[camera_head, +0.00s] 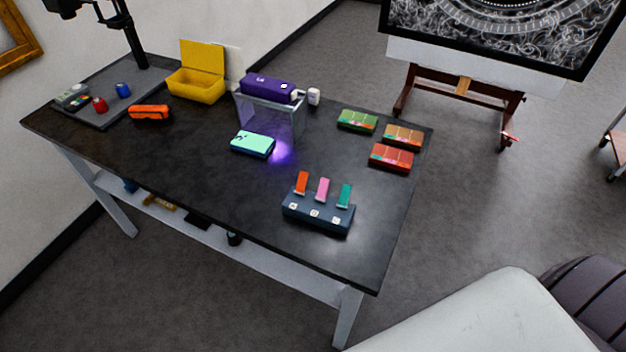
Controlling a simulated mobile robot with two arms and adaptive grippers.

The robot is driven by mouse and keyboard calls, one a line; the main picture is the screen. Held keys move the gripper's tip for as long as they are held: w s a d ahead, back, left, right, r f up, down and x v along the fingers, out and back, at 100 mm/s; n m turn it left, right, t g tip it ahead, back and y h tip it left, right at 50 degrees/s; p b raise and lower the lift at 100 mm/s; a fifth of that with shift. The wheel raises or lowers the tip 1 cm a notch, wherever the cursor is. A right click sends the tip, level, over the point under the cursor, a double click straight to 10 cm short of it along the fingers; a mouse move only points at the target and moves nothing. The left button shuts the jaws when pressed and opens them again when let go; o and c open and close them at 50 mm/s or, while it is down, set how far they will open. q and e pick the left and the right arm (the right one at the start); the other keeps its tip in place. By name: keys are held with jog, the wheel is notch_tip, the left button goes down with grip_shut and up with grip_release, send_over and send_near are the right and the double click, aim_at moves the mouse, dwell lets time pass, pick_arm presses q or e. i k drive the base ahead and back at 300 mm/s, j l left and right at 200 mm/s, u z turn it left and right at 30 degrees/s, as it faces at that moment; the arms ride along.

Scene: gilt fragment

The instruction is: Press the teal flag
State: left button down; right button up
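The teal flag (344,195) stands upright at the right end of a dark blue block (317,213) near the table's front right. A pink flag (322,189) stands in the middle and an orange flag (302,183) at the left end. The block's front has several small white marks, too small to read. Neither of my grippers is in view, and nothing touches the flags.
The dark table (200,180) also holds a mint box (253,144), a clear case (272,118) with a purple device (268,88), a yellow open box (196,85) and an orange case (150,113). Green (358,121), brown (403,136) and red (391,158) boxes lie at right.

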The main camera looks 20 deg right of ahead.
aim_at(346, 194)
jog(key=l+u, duration=0.25)
jog(key=l, duration=0.25)
jog(key=k+l+u, duration=0.1)
jog(key=l+u, duration=0.2)
jog(key=l, duration=0.15)
jog(key=k+l+u, duration=0.25)
jog(key=l, duration=0.2)
jog(key=k+l, duration=0.1)
jog(key=l, duration=0.55)
